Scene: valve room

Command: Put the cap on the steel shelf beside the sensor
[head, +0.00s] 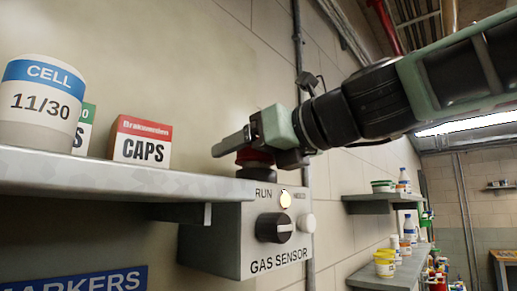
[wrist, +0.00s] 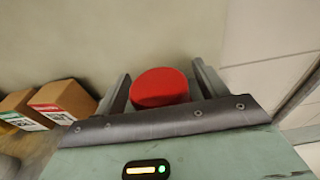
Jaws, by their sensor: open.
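The red cap (head: 258,155) sits on top of the grey gas sensor (head: 242,235), above a dark collar. In the wrist view the cap (wrist: 160,87) is a round red disc. My gripper (head: 232,144) is over the top of the sensor, open, with one finger on each side of the cap. In the wrist view gaps show between the cap and both fingers (wrist: 161,72), so it is not gripped. The steel shelf (head: 120,182) is left of the sensor, its right end close to the sensor's top.
On the shelf stand a CELL tub (head: 42,110), a red-topped CAPS box (head: 140,143) and a partly hidden green-topped box (head: 87,125). The shelf's right end looks clear. Back shelves (head: 385,203) hold bottles and tubs. A vertical pipe (head: 299,60) runs behind my gripper.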

